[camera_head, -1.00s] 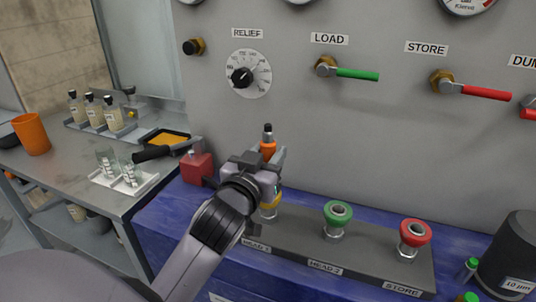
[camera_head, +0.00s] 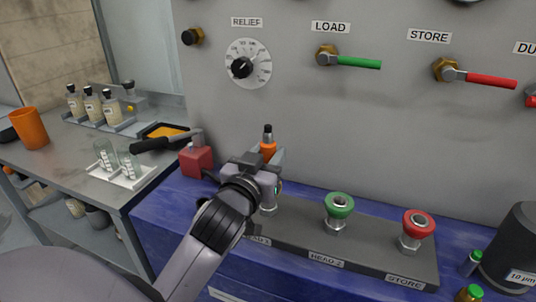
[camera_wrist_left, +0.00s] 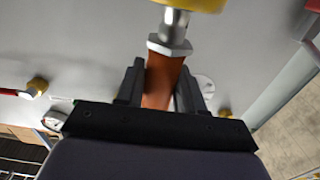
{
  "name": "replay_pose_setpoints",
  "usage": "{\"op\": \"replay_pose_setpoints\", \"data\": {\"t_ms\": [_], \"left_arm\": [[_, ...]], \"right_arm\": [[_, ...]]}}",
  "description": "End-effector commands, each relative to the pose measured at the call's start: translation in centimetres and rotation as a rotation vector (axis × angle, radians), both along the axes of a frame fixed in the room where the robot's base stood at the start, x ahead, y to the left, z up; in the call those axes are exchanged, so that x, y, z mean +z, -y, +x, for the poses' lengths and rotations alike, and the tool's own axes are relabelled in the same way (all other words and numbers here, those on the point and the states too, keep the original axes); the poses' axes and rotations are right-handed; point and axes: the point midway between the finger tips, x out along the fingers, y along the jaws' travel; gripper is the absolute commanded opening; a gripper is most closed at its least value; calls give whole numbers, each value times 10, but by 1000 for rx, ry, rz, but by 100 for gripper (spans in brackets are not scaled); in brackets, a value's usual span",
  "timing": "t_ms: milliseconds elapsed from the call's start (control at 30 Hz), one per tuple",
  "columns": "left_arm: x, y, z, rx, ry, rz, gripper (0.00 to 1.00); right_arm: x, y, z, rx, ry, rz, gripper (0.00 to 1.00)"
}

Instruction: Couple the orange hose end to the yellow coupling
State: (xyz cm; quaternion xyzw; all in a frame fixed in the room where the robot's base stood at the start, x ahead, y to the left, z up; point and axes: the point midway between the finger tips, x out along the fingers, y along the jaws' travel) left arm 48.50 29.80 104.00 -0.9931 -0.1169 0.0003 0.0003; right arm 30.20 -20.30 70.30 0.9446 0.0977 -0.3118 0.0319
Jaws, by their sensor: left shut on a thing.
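My left gripper (camera_head: 268,166) is shut on the orange hose end (camera_head: 267,151), whose dark upper end sticks up above the fingers. In the left wrist view the orange body (camera_wrist_left: 162,82) sits between the two black fingers, with a hex collar and a metal tip beyond them. The metal tip meets the yellow coupling (camera_wrist_left: 190,4) at the top edge of that view. I cannot tell how far in it is. In the head view the gripper hides the yellow ring; its metal base shows just below. My right gripper is not in view.
A green coupling (camera_head: 339,205) and a red coupling (camera_head: 417,223) stand to the right on the same grey block (camera_head: 300,238). The grey panel (camera_head: 210,110) with valve handles rises close behind. A red block (camera_head: 196,160) stands to the left.

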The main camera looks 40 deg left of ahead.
Motion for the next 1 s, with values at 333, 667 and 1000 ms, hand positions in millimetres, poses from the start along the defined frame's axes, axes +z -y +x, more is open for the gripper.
{"op": "replay_pose_setpoints", "data": {"t_ms": [333,667,1000], "left_arm": [[-9,0,0,0,2,0,0],[-18,0,0,0,1,-1,0],[-24,0,0,0,-1,0,0]], "right_arm": [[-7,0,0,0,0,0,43],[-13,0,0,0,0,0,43],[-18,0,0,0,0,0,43]]}}
